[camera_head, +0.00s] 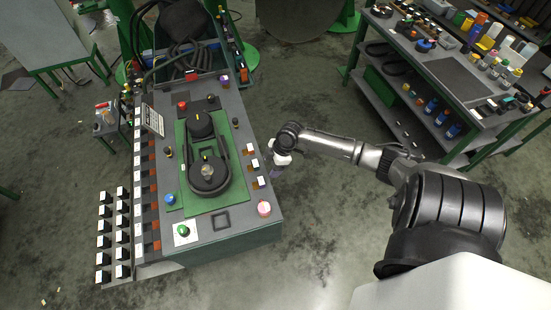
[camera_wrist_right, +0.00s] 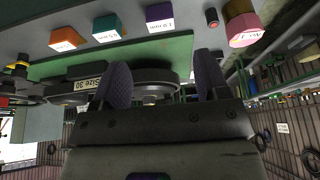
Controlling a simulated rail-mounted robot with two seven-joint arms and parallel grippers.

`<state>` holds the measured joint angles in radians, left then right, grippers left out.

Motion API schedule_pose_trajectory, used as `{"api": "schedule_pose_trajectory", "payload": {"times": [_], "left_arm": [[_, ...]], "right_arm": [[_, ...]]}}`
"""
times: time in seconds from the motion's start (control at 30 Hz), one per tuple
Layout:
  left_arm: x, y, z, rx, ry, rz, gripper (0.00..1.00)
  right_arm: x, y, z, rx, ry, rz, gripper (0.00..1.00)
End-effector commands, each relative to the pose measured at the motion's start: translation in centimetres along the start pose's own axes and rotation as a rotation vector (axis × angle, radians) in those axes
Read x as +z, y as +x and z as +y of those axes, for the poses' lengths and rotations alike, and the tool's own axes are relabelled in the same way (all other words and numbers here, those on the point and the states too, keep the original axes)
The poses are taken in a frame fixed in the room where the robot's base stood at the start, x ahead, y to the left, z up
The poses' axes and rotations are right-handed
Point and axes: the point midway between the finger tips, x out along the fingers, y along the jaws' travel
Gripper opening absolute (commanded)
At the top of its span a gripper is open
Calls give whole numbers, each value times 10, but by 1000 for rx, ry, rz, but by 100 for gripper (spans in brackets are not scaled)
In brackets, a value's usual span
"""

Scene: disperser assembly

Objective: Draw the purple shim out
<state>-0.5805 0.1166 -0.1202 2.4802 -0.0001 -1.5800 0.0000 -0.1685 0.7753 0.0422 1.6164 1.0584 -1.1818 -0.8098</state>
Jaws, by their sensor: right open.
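The purple shim (camera_wrist_right: 158,10) with a white label is at the top of the right wrist view, beside a teal shim (camera_wrist_right: 105,26) and an orange shim (camera_wrist_right: 66,38). In the head view the purple shim (camera_head: 260,183) is the front one of the row along the bench's right side. My right gripper (camera_head: 276,172) is just right of this row, by the bench edge. In the right wrist view my right gripper (camera_wrist_right: 162,76) is open, with nothing between its fingers. My left gripper is not in view.
A pink knob (camera_head: 264,208) sits just in front of the purple shim. The green plate (camera_head: 222,198) with black round parts (camera_head: 209,177) lies left of the row. A parts cart (camera_head: 450,75) stands at the right.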

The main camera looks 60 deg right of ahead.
Motion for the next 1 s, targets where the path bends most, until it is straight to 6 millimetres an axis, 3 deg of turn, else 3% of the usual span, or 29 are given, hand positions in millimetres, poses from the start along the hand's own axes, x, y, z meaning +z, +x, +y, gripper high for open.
{"api": "schedule_pose_trajectory", "payload": {"times": [0.1,0.33,1.0], "left_arm": [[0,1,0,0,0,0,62],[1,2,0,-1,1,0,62],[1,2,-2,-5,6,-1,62]], "right_arm": [[1,-17,0,0,-3,-3,68],[0,-36,0,-1,-2,-2,68],[0,-39,0,-1,-1,-1,68]]}}
